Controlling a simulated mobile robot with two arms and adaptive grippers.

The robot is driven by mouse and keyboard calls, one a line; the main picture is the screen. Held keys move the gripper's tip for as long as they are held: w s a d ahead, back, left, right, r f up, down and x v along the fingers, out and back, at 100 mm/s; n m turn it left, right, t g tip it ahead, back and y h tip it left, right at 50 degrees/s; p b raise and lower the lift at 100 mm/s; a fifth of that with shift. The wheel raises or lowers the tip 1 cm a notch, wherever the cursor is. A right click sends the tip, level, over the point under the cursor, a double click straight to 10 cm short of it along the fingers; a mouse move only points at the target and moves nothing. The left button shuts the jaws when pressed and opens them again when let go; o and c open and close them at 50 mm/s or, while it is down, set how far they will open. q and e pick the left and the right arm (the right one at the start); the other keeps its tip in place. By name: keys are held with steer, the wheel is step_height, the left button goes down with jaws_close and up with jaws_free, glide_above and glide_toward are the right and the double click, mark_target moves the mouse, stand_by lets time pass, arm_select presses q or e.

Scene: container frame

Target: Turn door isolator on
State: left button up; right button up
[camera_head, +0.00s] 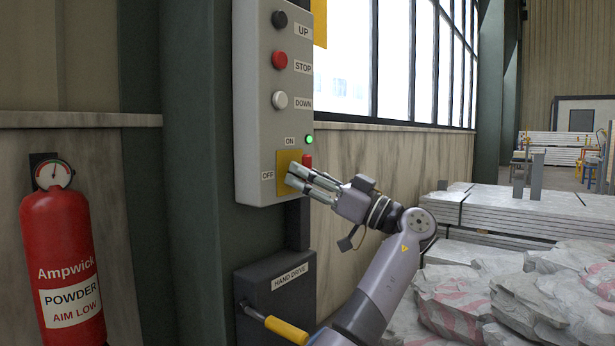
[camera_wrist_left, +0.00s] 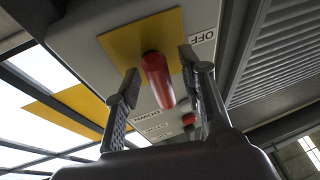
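The door isolator is a red handle (camera_head: 307,160) on a yellow plate (camera_head: 284,160), low on a grey control box (camera_head: 255,100). An ON label (camera_head: 290,141) is above the plate and an OFF label (camera_head: 267,175) is at its left. My left gripper (camera_head: 292,178) is at the plate, partly covering it and the handle. In the left wrist view the red handle (camera_wrist_left: 157,78) stands between the two open fingers, with gaps on both sides. Which label the handle points to is hard to tell. My right gripper is out of view.
A green lamp (camera_head: 309,140) is lit beside the ON label. UP, STOP (camera_head: 279,60) and DOWN buttons sit above. A hand drive box (camera_head: 280,285) with a yellow-gripped crank (camera_head: 287,330) is below. A red extinguisher (camera_head: 65,260) hangs at left. Wrapped stacks (camera_head: 520,215) stand at right.

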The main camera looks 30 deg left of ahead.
arm_select(q)
steer(key=v, duration=1.2)
stand_by(0.4)
